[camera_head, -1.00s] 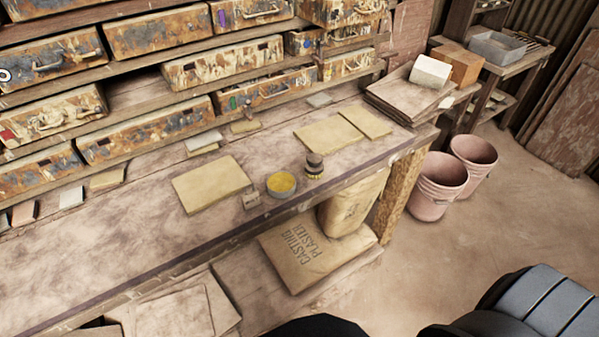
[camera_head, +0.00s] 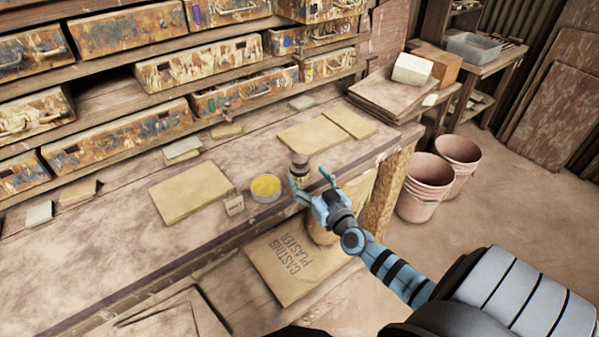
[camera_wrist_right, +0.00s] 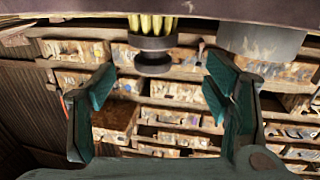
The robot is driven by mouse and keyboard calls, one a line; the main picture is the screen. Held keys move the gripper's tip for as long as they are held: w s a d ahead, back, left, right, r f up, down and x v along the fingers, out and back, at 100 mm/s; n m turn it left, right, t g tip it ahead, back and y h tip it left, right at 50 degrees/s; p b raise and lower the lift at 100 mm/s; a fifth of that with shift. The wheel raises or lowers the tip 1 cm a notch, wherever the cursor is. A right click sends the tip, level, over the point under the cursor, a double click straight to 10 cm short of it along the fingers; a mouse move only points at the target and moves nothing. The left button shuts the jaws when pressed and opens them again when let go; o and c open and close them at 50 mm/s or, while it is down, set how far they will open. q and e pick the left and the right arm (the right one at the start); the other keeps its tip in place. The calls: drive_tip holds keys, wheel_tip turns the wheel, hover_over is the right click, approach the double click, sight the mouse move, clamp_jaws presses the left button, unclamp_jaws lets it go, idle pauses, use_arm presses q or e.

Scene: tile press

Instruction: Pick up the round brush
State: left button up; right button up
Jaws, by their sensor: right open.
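The round brush (camera_head: 299,165) stands upright on the bench near its front edge, dark knob up and yellow bristles down. In the right wrist view, which looks upside down, the brush (camera_wrist_right: 152,50) hangs from the top, just beyond and between the fingertips. My right gripper (camera_head: 312,181) is open and empty, in front of the brush at the bench edge, with its fingers pointing towards it. The open fingers also show in the wrist view (camera_wrist_right: 160,80), with no visible contact. My left gripper is not in view.
A grey tin of yellow stuff (camera_head: 265,188) stands just left of the brush, with a small block (camera_head: 234,204) beside it. Flat yellowish tiles (camera_head: 190,191) lie on the bench (camera_head: 110,240). Drawers (camera_head: 200,65) line the back. A plaster sack (camera_head: 290,268) lies below.

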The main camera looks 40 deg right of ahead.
sight(302, 168)
drive_tip(key=w+b, duration=0.1)
drive_tip(key=w, duration=0.1)
drive_tip(key=w+d+b, duration=0.1)
drive_tip(key=w, duration=0.1)
drive_tip(key=w+d+f+b, duration=0.1)
drive_tip(key=w, duration=0.1)
drive_tip(key=shift+w, duration=0.1)
drive_tip(key=shift+w+r, duration=0.1)
drive_tip(key=shift+w, duration=0.15)
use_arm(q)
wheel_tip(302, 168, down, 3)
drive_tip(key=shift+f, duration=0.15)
use_arm(e)
drive_tip(key=shift+c, duration=0.2)
drive_tip(key=shift+s+r, duration=0.1)
drive_tip(key=c, duration=1.4)
